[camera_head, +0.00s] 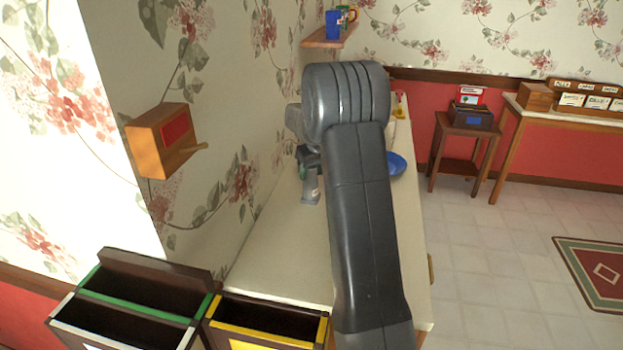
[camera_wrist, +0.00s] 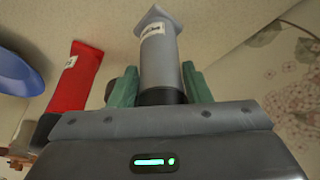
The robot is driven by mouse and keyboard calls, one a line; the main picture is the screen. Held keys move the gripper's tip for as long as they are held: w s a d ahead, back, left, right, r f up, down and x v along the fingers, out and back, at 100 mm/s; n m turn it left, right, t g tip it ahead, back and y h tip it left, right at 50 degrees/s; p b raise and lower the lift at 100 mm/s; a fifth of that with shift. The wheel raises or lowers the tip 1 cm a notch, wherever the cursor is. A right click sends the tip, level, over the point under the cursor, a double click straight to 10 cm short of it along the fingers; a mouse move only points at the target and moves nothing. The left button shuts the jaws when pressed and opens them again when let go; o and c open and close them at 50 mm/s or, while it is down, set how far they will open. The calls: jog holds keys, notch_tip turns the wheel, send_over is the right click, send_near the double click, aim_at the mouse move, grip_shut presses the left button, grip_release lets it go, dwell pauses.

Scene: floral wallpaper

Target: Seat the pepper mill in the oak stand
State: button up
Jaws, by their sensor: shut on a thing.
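I cannot tell which is the pepper mill by label. I cannot make out the oak stand; my arm hides much of the counter.
A blue dish (camera_head: 397,163) lies on the pale counter (camera_head: 275,245), right of my arm. A wooden box with a peg (camera_head: 160,140) juts from the wall at left. Open bins (camera_head: 140,300) stand in front. A shelf with cups (camera_head: 330,37) is above the far end.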

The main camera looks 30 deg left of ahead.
jog(key=shift+w+a+r+p, duration=0.1)
jog(key=shift+r+p, duration=0.3)
jog(key=shift+p, duration=0.25)
jog(key=shift+w+a+r+p, duration=0.1)
jog(key=shift+r+p, duration=0.25)
jog(key=shift+p, duration=0.25)
jog(key=shift+r+p, duration=0.45)
jog(key=shift+r, duration=0.35)
jog(key=shift+d+r, duration=0.1)
